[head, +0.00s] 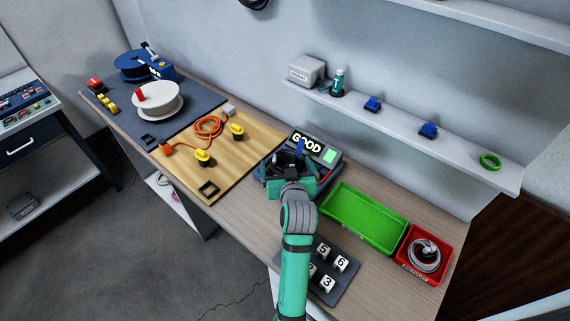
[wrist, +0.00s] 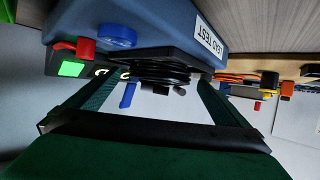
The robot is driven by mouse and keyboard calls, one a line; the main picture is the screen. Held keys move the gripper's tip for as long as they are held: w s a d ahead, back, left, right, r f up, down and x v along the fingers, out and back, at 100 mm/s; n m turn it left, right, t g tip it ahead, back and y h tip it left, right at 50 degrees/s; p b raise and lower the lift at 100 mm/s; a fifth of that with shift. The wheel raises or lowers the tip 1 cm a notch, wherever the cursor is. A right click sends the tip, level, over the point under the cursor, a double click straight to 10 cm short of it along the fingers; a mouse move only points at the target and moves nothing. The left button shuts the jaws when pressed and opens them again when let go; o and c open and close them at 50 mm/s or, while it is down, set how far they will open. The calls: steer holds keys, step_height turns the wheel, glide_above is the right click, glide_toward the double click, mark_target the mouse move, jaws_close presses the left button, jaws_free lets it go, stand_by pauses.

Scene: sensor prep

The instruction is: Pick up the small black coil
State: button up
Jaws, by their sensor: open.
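The small black coil (wrist: 162,72) lies in loops against a dark square pad on the blue-grey lead tester (wrist: 135,22) in the wrist view. In the head view the coil (head: 291,160) is a dark shape mostly hidden by my gripper (head: 287,172). My gripper is open, with its teal fingers to either side of the coil. In the wrist view my gripper (wrist: 155,83) has its fingers apart, and I cannot tell if either touches the coil. The tester's display (head: 308,143) reads GOOD, beside a lit green square.
A green tray (head: 365,220) is empty, right of the tester. A red tray (head: 408,262) holds a grey coiled cable (head: 425,254). A numbered block stand (head: 340,288) lies in front. An orange cable (head: 208,128) lies on the wooden board to the left. A shelf (head: 440,150) runs behind.

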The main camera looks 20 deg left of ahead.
steer(key=shift+w+a+f, duration=0.15)
steer(key=shift+w, duration=0.15)
steer(key=shift+c, duration=0.6)
steer(key=c, duration=1.3)
steer(key=shift+o, duration=0.2)
